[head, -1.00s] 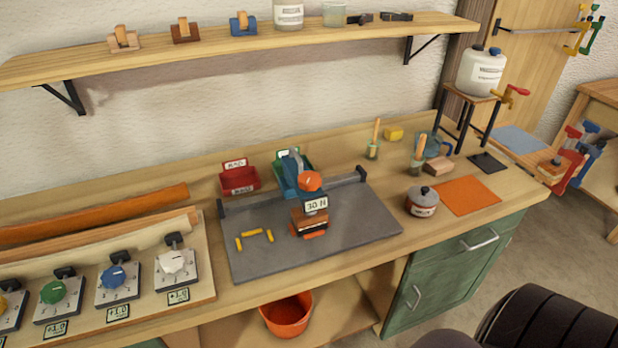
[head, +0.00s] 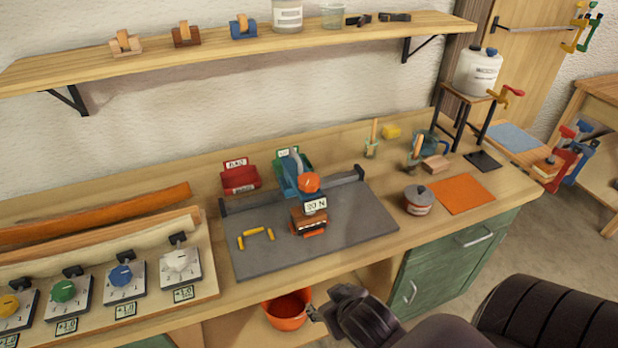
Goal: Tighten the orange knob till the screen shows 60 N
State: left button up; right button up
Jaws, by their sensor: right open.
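The orange knob (head: 309,182) sits on top of the blue clamp (head: 291,171), which stands on the grey plate on the bench. The small white screen (head: 315,205) is just below the knob. Its first digit is too small to read surely; it looks like 20 N or 30 N. A wooden block with dark bands (head: 308,221) lies under the screen. My right gripper (head: 316,314) is open and empty, low in front of the bench near the orange bucket, well below and apart from the knob. My left gripper is out of view.
The grey plate (head: 350,240) has yellow pieces (head: 257,235) on its left. Red (head: 240,178) and green bins stand behind it. A lidded pot (head: 418,200) and orange mat (head: 462,194) are at right. A dial panel (head: 205,288) is at left. The orange bucket (head: 287,313) is below the bench.

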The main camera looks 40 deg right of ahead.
aim_at(314, 187)
jog(key=w+d+r+t, duration=0.3)
jog(key=w+r, duration=0.2)
jog(key=w+d+r+t, duration=0.3)
jog(key=w+r+t, duration=0.1)
jog(key=w, duration=0.1)
jog(key=w+d+r+t, duration=0.3)
jog(key=w+d+r, duration=0.1)
jog(key=w+r, duration=0.1)
jog(key=shift+d+r, duration=0.1)
jog(key=shift+r, duration=0.2)
jog(key=shift+w+r+t+y, duration=0.15)
jog(key=shift+r+t+y, duration=0.15)
jog(key=shift+t, duration=0.1)
jog(key=shift+w+a+r, duration=0.2)
jog(key=shift+w+a, duration=0.05)
jog(key=shift+w, duration=0.2)
jog(key=w, duration=0.2)
jog(key=w+p, duration=0.1)
jog(key=w, duration=0.1)
jog(key=w+p, duration=0.1)
jog(key=w, duration=0.2)
jog(key=shift+d+f, duration=0.15)
jog(key=shift+d, duration=0.1)
jog(key=c, duration=1.1)
jog(key=shift+c, duration=0.3)
